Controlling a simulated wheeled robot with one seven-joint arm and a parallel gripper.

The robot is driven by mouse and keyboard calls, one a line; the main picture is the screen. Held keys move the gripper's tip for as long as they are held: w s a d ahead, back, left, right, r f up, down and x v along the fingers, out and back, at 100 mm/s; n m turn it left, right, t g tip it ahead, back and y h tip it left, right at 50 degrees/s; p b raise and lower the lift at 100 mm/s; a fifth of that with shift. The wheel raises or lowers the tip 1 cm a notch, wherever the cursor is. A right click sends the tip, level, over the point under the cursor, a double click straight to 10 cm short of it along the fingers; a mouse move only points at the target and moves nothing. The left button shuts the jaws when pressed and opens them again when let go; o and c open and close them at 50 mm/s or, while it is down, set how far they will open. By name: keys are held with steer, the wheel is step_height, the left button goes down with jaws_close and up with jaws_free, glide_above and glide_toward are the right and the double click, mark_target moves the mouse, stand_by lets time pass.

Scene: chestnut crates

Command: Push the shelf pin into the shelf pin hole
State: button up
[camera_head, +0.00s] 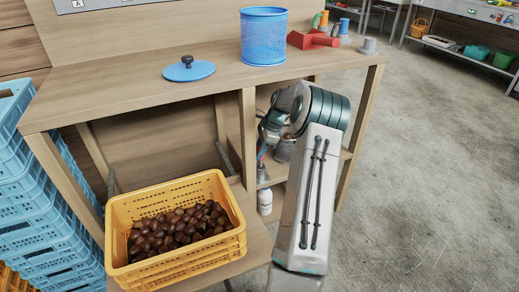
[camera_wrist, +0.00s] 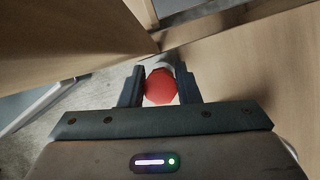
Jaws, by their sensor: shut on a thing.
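My gripper (camera_wrist: 160,90) is shut on a red, rounded piece (camera_wrist: 160,82), which I take to be the shelf pin. A pale grey part shows just beyond it, close to a wooden panel edge; I cannot tell whether they touch. In the head view my gripper is inside the right-hand bay of the wooden bench (camera_head: 120,92), beside its middle upright (camera_head: 248,135), and mostly hidden by my own arm. The shelf pin hole cannot be made out in either view.
A yellow crate of chestnuts (camera_head: 117,212) stands on the lower shelf at left. A white bottle (camera_head: 265,202) stands below my gripper. A blue mesh bin (camera_head: 263,38), a blue lid (camera_head: 189,70) and a red item (camera_head: 312,40) are on the bench top. Blue crates (camera_head: 40,215) are stacked left.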

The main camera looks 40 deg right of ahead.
steer(key=shift+f+b, duration=0.6)
steer(key=shift+f, duration=1.6)
steer(key=o, duration=1.1)
steer(key=shift+r, duration=0.15)
steer(key=p+v, duration=0.3)
steer(key=v, duration=0.4)
steer(key=shift+r, duration=0.1)
